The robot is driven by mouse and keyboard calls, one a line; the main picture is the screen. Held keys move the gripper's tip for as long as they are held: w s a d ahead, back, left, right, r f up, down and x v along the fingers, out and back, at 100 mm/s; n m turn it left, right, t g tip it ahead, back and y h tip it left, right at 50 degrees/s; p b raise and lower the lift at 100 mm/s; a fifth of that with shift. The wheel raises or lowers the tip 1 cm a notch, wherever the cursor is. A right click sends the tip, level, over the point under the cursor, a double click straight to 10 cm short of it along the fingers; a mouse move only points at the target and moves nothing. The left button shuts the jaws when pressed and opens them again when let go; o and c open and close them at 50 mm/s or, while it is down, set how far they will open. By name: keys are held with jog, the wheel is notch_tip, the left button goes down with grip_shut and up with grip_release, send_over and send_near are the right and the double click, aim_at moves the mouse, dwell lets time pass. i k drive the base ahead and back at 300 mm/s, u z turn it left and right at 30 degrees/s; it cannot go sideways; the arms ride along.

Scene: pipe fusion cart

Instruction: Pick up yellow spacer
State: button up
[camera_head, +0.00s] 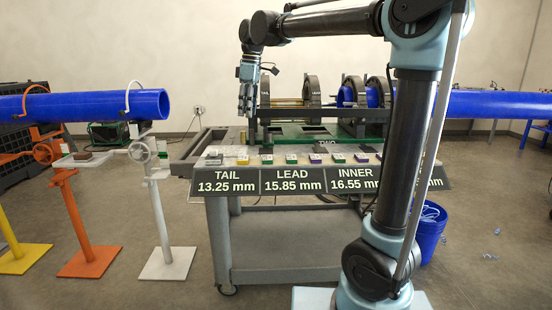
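A row of small coloured blocks lies along the front of the cart top (230,151), just above the number labels. My gripper (246,115) points down over the back left part of the cart, above and left of the row and apart from the blocks. Its fingers look close together, but their gap is too small to judge. I see nothing clearly held in it.
Clamp rings (311,90) and rails stand behind the row on the cart. A blue pipe (85,106) rests on stands at left, and another (490,104) extends right. A blue bucket (431,222) stands on the floor. My arm hides the cart's right part.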

aim_at(243, 160)
jog(key=z, duration=1.85)
jog(key=i, duration=0.55)
jog(key=u, duration=2.25)
